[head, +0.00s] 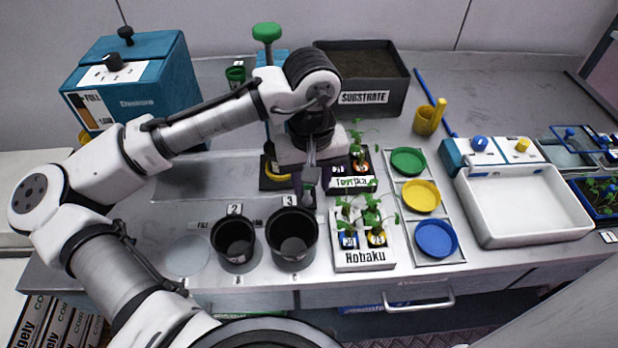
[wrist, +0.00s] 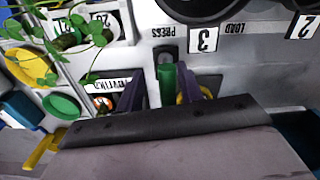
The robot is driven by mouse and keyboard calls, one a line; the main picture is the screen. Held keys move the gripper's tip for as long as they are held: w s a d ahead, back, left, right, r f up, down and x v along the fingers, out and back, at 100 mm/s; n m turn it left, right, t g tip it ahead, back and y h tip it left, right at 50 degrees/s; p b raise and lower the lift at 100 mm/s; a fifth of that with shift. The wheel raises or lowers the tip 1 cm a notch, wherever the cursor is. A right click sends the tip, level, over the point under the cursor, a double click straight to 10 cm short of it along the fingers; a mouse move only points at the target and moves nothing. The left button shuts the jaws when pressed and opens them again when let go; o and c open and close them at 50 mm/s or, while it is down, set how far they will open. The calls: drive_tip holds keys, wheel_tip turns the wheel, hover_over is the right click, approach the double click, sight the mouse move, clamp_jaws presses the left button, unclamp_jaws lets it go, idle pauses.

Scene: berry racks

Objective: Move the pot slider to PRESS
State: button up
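The pot slider's green handle (wrist: 168,84), as far as I can tell, shows in the wrist view beside the upside-down PRESS label (wrist: 163,31), with a dark block (wrist: 169,53) at its end. My gripper (wrist: 163,88) has its two purple fingers on either side of the handle. A gap shows on the left of the handle, and the right finger is close to it; I cannot tell if it touches. In the head view my gripper (head: 309,190) points down behind pot 3 and hides the handle and the PRESS label.
Two black pots stand in front, by label 2 (head: 235,250) and by label 3 (head: 292,245). The white Hobaku tray (head: 362,258) with seedlings is at right, and the Toritka tray (head: 352,183) is behind it. A green-knobbed press (head: 267,33) stands behind my arm.

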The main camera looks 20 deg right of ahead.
drive_tip(key=shift+a, duration=0.1)
wheel_tip(320, 180, up, 14)
drive_tip(key=shift+b, duration=0.4)
drive_tip(key=shift+f, duration=0.15)
idle(0.4)
